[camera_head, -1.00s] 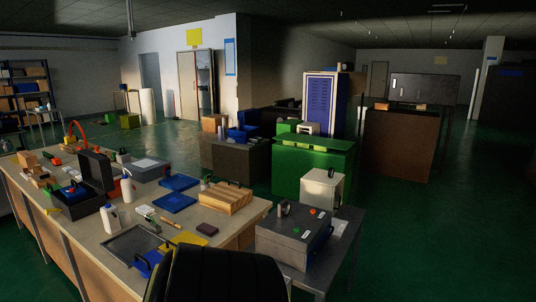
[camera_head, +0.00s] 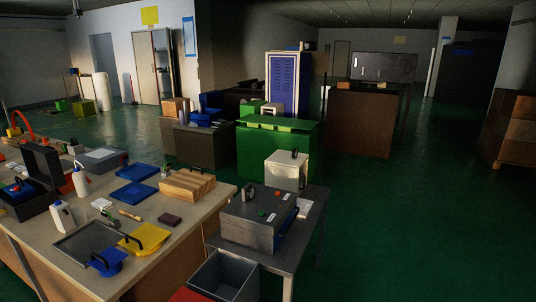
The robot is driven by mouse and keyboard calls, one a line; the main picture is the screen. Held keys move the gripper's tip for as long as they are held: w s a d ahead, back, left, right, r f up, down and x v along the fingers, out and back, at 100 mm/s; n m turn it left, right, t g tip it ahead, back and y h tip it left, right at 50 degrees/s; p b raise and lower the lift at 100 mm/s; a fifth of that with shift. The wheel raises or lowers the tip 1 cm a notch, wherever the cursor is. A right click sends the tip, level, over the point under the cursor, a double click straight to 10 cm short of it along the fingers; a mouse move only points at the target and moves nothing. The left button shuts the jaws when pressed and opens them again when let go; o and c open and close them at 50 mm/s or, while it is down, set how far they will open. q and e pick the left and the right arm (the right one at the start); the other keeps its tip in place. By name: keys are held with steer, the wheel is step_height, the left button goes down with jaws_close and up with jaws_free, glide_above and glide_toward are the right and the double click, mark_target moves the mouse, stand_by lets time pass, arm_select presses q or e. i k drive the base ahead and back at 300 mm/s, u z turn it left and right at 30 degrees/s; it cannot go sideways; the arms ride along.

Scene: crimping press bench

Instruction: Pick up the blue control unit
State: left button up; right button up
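A blue piece with a black handle (camera_head: 107,262) sits at the near edge of the workbench (camera_head: 165,272), beside a yellow piece with a black handle (camera_head: 145,240). Two flat blue pieces, one nearer (camera_head: 135,194) and one farther (camera_head: 138,172), lie further back on the same bench. Another blue item (camera_head: 17,188) is in an open black case at the left. I cannot tell for sure which of these is the blue control unit. Neither of my grippers is in view.
A grey box with buttons (camera_head: 258,216) and a pale box (camera_head: 286,170) stand on a side table (camera_head: 312,222). A grey open bin (camera_head: 223,276) is below, near the bench. A green cabinet (camera_head: 277,150) stands behind. The green floor at right is clear.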

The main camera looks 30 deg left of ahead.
mark_target(27, 190)
steer(key=i, duration=6.45)
steer(key=u, duration=3.25)
steer(key=i, duration=3.65)
steer(key=u, duration=0.25)
